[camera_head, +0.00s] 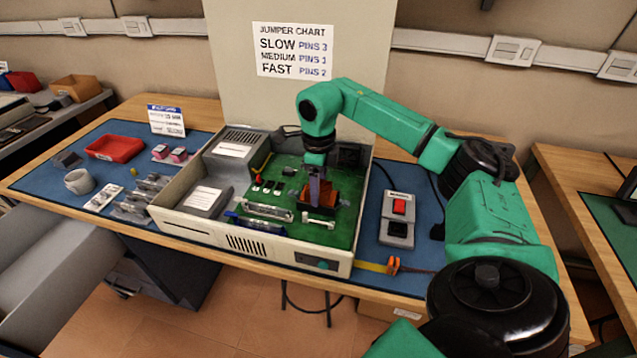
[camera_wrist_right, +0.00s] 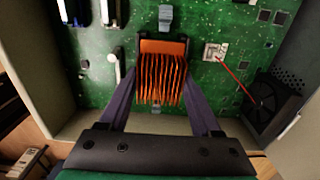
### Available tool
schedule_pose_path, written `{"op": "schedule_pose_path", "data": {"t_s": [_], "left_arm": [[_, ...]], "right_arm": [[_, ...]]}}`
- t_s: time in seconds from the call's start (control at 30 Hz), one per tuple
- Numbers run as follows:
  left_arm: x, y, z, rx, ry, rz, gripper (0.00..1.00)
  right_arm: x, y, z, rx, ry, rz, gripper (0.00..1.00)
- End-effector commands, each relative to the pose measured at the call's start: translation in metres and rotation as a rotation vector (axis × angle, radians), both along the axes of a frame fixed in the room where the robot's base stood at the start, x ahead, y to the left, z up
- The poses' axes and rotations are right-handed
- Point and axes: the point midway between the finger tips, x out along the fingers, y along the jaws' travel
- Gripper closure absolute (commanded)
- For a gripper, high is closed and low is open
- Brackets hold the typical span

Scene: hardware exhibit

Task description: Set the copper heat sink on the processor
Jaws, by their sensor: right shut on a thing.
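The copper heat sink (camera_wrist_right: 162,76) is orange-brown with many fins. In the right wrist view it sits between the two fingers of my right gripper (camera_wrist_right: 162,100), which is shut on it. In the head view the heat sink (camera_head: 322,192) is at the right part of the green board, under my right gripper (camera_head: 318,190). The board (camera_head: 285,175) lies inside the open beige computer case (camera_head: 240,237). The processor is hidden, apparently beneath or behind the heat sink; I cannot tell whether they touch. My left gripper is not in view.
A switch box with a red button (camera_head: 398,206) stands right of the case. Grey drive boxes (camera_head: 207,199) fill the case's left side. A red tray (camera_head: 114,148) and a grey cup (camera_head: 79,181) stand on the blue mat. A fan (camera_wrist_right: 272,100) is beside the board.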

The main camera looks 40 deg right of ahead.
Motion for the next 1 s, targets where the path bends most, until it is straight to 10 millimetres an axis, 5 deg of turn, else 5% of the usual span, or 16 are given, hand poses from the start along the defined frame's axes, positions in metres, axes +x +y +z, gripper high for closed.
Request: {"op": "schedule_pose_path", "data": {"t_s": [0.27, 0.3, 0.4, 1.0], "left_arm": [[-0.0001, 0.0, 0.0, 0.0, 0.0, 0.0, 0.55], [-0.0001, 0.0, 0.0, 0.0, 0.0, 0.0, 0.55], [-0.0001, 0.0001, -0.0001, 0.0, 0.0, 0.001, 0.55], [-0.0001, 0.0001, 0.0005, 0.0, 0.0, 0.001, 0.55]], "right_arm": [[0.0, 0.0002, -0.0003, 0.0, 0.0, 0.0, 0.66], [0.0, 0.0002, -0.0003, 0.001, 0.001, 0.0, 0.27], [-0.0002, 0.0002, -0.0005, 0.0, 0.001, 0.001, 0.0], [-0.0002, 0.0001, -0.0001, 0.0, 0.001, 0.0, 0.0]]}}
